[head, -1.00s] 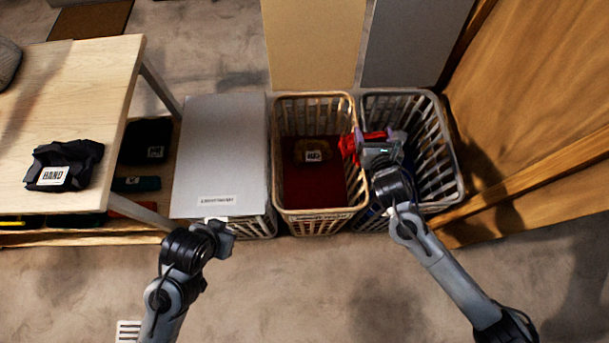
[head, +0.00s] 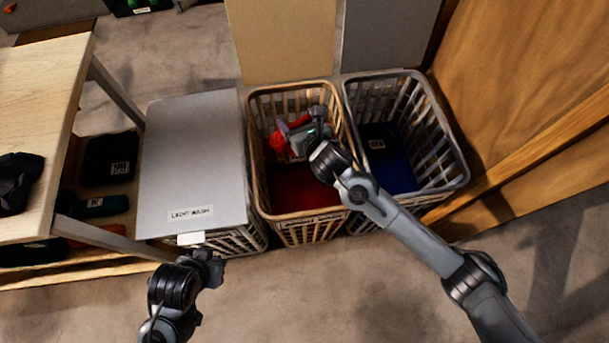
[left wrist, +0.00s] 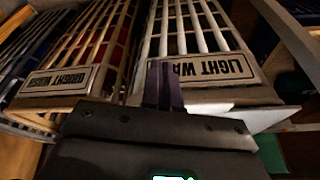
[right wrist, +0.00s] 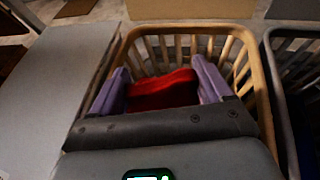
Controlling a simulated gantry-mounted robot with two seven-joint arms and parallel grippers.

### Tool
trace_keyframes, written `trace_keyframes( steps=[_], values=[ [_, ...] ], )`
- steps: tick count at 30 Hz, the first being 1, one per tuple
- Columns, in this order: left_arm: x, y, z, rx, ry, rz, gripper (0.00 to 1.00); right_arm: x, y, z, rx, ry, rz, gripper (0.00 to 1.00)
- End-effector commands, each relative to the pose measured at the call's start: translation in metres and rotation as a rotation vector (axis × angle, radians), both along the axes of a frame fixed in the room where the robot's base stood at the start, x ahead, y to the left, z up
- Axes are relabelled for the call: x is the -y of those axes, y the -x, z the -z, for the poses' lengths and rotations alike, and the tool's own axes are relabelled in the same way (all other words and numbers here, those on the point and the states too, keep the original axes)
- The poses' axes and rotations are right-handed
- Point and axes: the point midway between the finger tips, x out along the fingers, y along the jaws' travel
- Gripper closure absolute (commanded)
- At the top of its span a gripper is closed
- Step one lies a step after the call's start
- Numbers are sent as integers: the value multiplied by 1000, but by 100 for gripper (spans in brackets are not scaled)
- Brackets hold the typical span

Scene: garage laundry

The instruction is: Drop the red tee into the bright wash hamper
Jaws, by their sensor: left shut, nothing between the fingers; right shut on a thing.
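The red tee (head: 278,143) is bunched between the purple fingers of my right gripper (head: 292,136). The right wrist view also shows the red tee (right wrist: 163,95) between those fingers. My right gripper is shut on it, within the rim outline of the tan bright wash hamper (head: 312,232), toward its back; its exact height is unclear. That hamper is open, with red at its bottom. Its label (left wrist: 57,81) shows in the left wrist view. My left gripper (head: 210,262) is shut and empty, in front of the light wash hamper.
The light wash hamper has a grey lid (head: 190,165) and stands left of the tan one. A grey hamper (head: 440,185) with dark blue contents stands right, beside a wooden panel (head: 520,100). A wooden table (head: 45,75) holding a dark cloth (head: 18,182) is at the left.

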Motion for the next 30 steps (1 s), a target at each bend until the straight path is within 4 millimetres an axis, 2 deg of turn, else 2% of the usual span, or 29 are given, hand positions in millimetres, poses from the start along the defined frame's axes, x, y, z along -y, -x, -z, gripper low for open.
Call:
trace_keyframes(
  steps=[1,9,21,22,26,30],
  values=[
    [0,0,11,0,-1,1,100,0,0,10,1,-1,0,57],
    [-2,0,35,-1,-8,6,100,0,0,34,1,-3,1,57],
    [-2,0,38,-2,-10,6,100,0,0,37,2,0,1,57],
    [-2,0,38,-2,-9,6,100,0,0,37,2,0,1,19],
    [-1,0,38,-1,-6,3,100,0,0,37,2,0,1,0],
    [0,0,38,-1,0,0,100,0,0,37,1,0,1,0]
  ],
)
